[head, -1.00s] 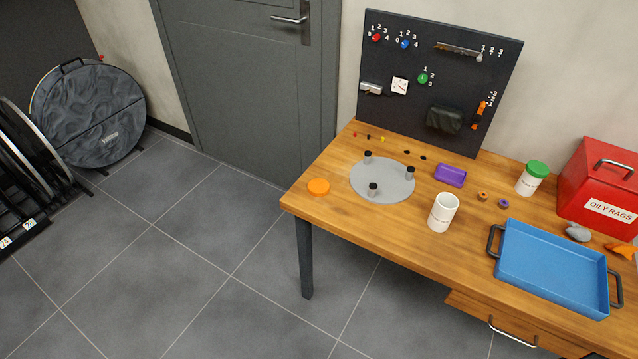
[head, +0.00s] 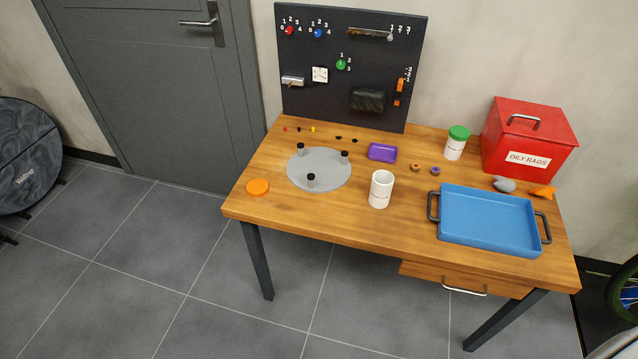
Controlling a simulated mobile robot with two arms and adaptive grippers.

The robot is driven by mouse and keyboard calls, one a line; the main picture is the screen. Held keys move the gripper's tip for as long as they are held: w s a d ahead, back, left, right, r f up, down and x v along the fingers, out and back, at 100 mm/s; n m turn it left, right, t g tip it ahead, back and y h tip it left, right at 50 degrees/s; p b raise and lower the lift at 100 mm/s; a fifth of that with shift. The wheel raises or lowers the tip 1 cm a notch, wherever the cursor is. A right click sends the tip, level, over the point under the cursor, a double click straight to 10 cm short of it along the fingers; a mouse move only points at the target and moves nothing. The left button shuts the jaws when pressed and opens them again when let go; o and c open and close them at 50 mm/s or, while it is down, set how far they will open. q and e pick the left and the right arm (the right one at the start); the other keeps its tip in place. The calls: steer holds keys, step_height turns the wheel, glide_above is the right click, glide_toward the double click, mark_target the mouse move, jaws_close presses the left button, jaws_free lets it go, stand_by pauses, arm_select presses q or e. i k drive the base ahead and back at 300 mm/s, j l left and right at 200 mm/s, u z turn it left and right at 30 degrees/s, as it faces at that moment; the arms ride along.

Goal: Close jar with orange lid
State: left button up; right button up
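The orange lid (head: 257,187) lies flat on the workbench near its left front corner. An open white jar (head: 381,190) stands upright near the front edge, right of the lid, with no lid on it. A second white jar (head: 455,148) with a green lid (head: 459,132) on it stands farther back, beside the red box. The lid and the open jar are apart, with the grey disc between and behind them. Neither of my grippers is in view.
The wooden workbench (head: 330,219) holds a grey disc (head: 320,181) with black-topped posts, a purple tray (head: 382,152), a blue tray (head: 488,222) and a red OILY RAGS box (head: 524,142). A tool board (head: 345,95) stands behind. The floor (head: 160,265) in front is clear.

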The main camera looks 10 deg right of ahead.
mark_target(381, 181)
steer(key=i+j+z, duration=0.1)
steer(key=z, duration=0.6)
steer(key=i+j+z, duration=0.2)
steer(key=j+z, duration=0.3)
steer(key=j, duration=0.6)
steer(key=j+z, duration=0.45)
steer(key=j, duration=1.85)
steer(key=k, duration=0.05)
